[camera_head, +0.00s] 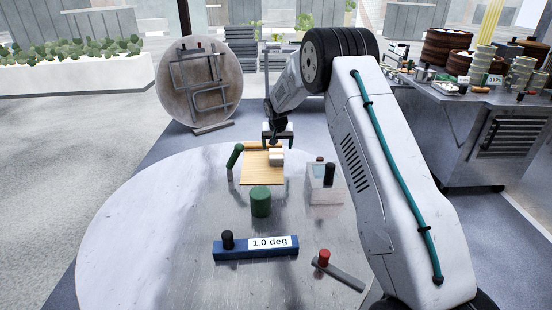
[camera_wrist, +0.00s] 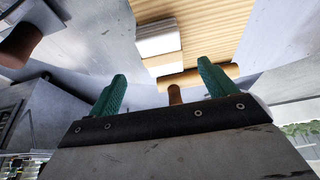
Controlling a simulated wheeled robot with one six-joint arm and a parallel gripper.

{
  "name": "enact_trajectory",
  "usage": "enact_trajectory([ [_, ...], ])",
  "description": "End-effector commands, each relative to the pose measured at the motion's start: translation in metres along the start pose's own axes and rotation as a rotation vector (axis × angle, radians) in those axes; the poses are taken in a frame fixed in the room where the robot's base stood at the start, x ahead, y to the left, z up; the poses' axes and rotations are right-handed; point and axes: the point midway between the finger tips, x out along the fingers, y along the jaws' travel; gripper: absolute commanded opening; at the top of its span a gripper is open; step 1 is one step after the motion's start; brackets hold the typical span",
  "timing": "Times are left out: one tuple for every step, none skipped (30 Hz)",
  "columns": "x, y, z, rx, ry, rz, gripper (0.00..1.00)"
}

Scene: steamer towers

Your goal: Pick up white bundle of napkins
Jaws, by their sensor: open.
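The white bundle of napkins (camera_head: 276,157) is a small pale block on the slatted bamboo mat (camera_head: 256,180), on the round grey table. In the wrist view the bundle (camera_wrist: 160,40) shows white layers with a tan band below, lying on the mat (camera_wrist: 220,25). My gripper (camera_head: 278,139) is above the far part of the mat, close to the bundle. In the wrist view my gripper (camera_wrist: 161,68) has its two green fingers wide apart with nothing held. The bundle appears beyond the fingertips, roughly in line with the gap; the exact distance is unclear.
A green leaning cylinder (camera_head: 235,156) is left of the mat and a clear box (camera_head: 322,190) right. A dark green cylinder (camera_head: 260,202), a blue bar (camera_head: 232,249) labelled "1.0 deg" and a red-knobbed bar (camera_head: 342,274) are nearer. The table's left side is clear.

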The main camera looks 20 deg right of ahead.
Motion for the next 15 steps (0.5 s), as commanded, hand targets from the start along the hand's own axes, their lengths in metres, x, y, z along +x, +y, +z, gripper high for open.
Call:
enact_trajectory([
  [0.002,-0.001,-0.003,-0.006,0.012,-0.002,0.84],
  [0.005,-0.001,-0.003,-0.009,0.014,-0.002,0.84],
  [0.009,-0.001,-0.003,-0.01,0.015,-0.003,0.84],
  [0.012,-0.001,-0.003,-0.011,0.015,-0.003,0.84],
  [0.016,-0.001,-0.003,-0.011,0.015,-0.003,0.84],
  [0.021,-0.002,-0.003,-0.011,0.014,-0.003,0.84],
  [0.024,-0.002,-0.003,-0.011,0.014,-0.003,0.84],
  [0.027,-0.002,-0.002,-0.011,0.014,-0.004,0.84],
  [0.031,-0.003,-0.002,-0.012,0.014,-0.004,0.84],
  [0.035,-0.003,-0.001,-0.012,0.013,-0.003,0.84],
  [0.04,-0.004,0.0,-0.012,0.013,-0.003,0.84],
  [0.046,-0.004,0.0,-0.012,0.013,-0.003,0.84],
  [0.051,-0.004,0.001,-0.012,0.012,-0.003,0.84],
  [0.056,-0.005,0.002,-0.012,0.011,-0.003,0.84],
  [0.061,-0.005,0.002,-0.012,0.013,-0.003,0.84],
])
